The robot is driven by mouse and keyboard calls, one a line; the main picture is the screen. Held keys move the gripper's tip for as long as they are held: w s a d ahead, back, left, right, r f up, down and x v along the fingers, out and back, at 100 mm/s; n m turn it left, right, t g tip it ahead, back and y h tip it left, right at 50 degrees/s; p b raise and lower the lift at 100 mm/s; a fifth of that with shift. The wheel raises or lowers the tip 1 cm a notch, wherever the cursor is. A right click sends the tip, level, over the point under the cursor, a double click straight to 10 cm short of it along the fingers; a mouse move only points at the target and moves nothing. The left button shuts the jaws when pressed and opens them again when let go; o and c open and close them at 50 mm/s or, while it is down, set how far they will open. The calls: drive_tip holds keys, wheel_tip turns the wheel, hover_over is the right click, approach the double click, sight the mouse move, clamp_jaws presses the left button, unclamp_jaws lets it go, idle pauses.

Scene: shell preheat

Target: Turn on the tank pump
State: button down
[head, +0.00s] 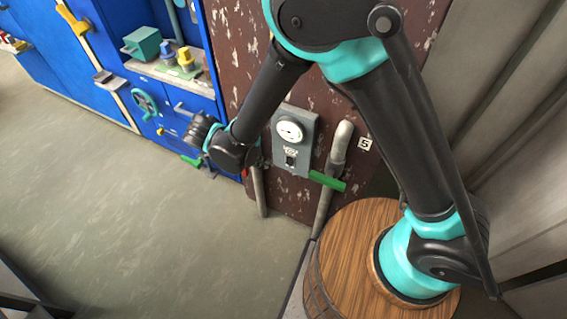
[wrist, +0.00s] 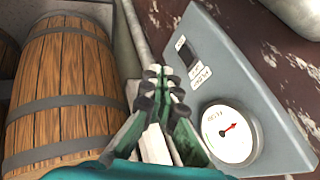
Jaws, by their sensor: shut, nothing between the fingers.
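The grey pump panel (head: 306,124) is mounted on the rust-marked brown wall. It has a round white gauge (head: 290,130) above a small dark switch (head: 290,160). In the wrist view the gauge (wrist: 228,132) is at the lower right and the dark switch (wrist: 187,54) at the upper left, with small labels beside it. I cannot tell the switch's position. My gripper (wrist: 159,78) is shut and empty, its fingertips beside the panel's edge in that picture. I see no contact with the switch. In the head view the fingers are not clearly visible near my wrist, left of the panel.
A wooden barrel (wrist: 65,90) stands close to the left in the wrist view. In the head view a pipe with a green lever (head: 327,181) is right of the panel. A blue cabinet (head: 60,50) stands at the left. The floor (head: 130,210) is open.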

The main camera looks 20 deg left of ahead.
sight(290, 161)
drive_tip(key=shift+w+d+f, duration=0.7)
drive_tip(key=shift+w+f, duration=0.65)
drive_tip(key=shift+f, duration=0.1)
drive_tip(key=shift+w+d+f, duration=0.7)
drive_tip(key=shift+w+f, duration=0.65)
drive_tip(key=shift+f, duration=0.1)
drive_tip(key=shift+w+d+f, duration=0.7)
drive_tip(key=shift+w+f, duration=0.65)
drive_tip(key=shift+f, duration=0.1)
